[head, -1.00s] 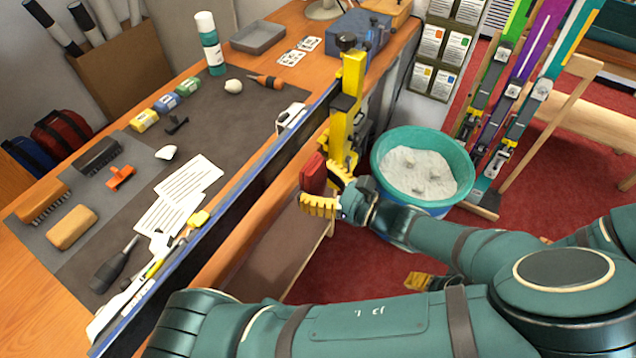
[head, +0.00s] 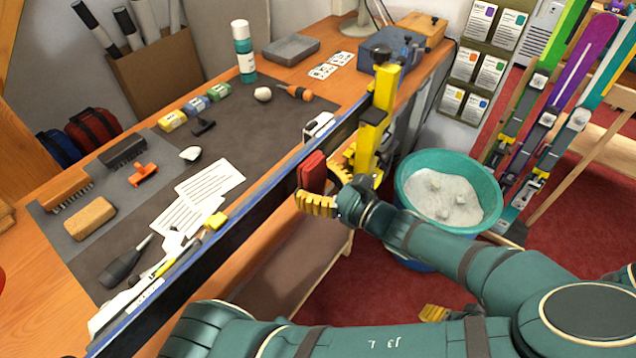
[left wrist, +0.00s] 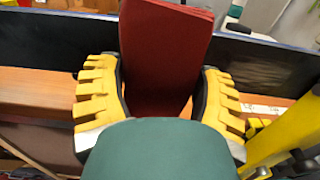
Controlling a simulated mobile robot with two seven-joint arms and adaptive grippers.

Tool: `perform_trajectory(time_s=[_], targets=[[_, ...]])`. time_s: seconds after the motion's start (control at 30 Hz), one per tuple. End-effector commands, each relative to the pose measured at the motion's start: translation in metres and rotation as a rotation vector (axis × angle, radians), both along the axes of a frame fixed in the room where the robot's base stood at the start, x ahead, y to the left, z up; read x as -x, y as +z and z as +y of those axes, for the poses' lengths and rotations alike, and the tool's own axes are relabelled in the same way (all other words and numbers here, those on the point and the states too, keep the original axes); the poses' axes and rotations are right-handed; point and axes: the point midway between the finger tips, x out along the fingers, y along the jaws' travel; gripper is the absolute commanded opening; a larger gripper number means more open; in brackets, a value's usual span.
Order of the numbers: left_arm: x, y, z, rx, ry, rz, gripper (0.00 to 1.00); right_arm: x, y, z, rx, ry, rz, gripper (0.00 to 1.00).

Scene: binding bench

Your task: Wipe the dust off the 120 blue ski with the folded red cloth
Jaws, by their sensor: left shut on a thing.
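The blue-edged ski (head: 228,216) is held on edge along the bench front, its dark face towards me. My left gripper (head: 328,187) is shut on the folded red cloth (head: 312,168), in front of the ski near the yellow vise (head: 376,122). In the left wrist view the cloth (left wrist: 165,45) stands upright between the yellow fingers, with the dark ski (left wrist: 262,68) behind it. I cannot tell whether cloth and ski touch. A yellow ribbed piece (head: 433,313), perhaps my right gripper, shows partly below my left arm.
The bench mat (head: 215,150) holds brushes, a cork block (head: 90,218), papers, a screwdriver and a green bottle (head: 243,52). A teal bucket (head: 405,185) stands right of the vise. Several upright skis (head: 570,75) stand at the right. The bench's front side has open floor (head: 350,285).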

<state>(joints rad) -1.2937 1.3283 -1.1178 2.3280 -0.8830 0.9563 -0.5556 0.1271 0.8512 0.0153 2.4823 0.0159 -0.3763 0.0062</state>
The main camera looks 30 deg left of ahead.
Motion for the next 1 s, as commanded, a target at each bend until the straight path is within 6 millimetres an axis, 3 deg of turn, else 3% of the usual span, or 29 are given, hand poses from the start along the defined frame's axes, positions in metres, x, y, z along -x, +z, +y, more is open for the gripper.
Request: perform_trajectory(time_s=[1.0], targets=[[-0.001, 0.0, 0.012, -0.001, 0.0, 0.0, 0.37, 0.0, 0.004, 0.0, 0.0, 0.0, 0.0, 0.6]])
